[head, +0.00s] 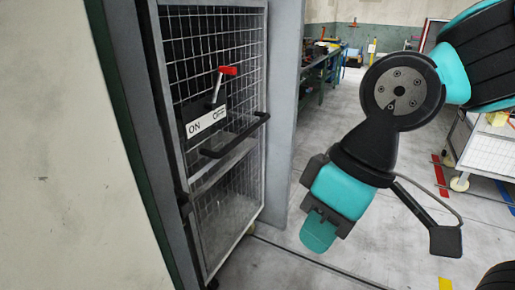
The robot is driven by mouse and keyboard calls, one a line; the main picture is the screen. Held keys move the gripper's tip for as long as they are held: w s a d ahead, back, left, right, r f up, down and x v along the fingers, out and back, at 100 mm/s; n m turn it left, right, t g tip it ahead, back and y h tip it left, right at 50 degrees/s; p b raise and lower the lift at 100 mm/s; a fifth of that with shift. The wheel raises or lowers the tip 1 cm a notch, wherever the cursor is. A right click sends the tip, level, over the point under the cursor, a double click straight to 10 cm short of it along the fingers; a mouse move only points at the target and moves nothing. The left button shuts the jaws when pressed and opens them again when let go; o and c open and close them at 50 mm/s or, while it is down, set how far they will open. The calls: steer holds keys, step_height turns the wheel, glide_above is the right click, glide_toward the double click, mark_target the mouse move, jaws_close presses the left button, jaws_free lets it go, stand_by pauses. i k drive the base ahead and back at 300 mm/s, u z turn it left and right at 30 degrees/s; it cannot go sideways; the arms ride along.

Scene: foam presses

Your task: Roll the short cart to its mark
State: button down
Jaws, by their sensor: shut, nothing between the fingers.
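A cart (490,153) with a pale mesh side and a light caster stands at the right edge of the head view. It is cut off by the frame and partly behind my arm, so I cannot tell if it is the short one. Coloured floor marks lie near it: a red strip (440,176), a blue strip (506,196) and a yellow patch (445,284). I cannot tell which belongs to the cart. My gripper (318,234) points down in mid-picture, shut and empty, well left of the cart and apart from it.
A wire-mesh door (225,205) with a black bar handle (236,136) and a red-tipped ON/OFF lever (221,82) stands left of my gripper. A pale wall (70,150) fills the far left. A cluttered workbench (318,70) stands behind. The floor between (385,235) is open.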

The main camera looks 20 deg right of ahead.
mark_target(217, 217)
steer(key=z, duration=0.05)
steer(key=k, duration=0.55)
steer(key=z, duration=0.6)
steer(key=i, duration=1.7)
steer(key=u, duration=0.45)
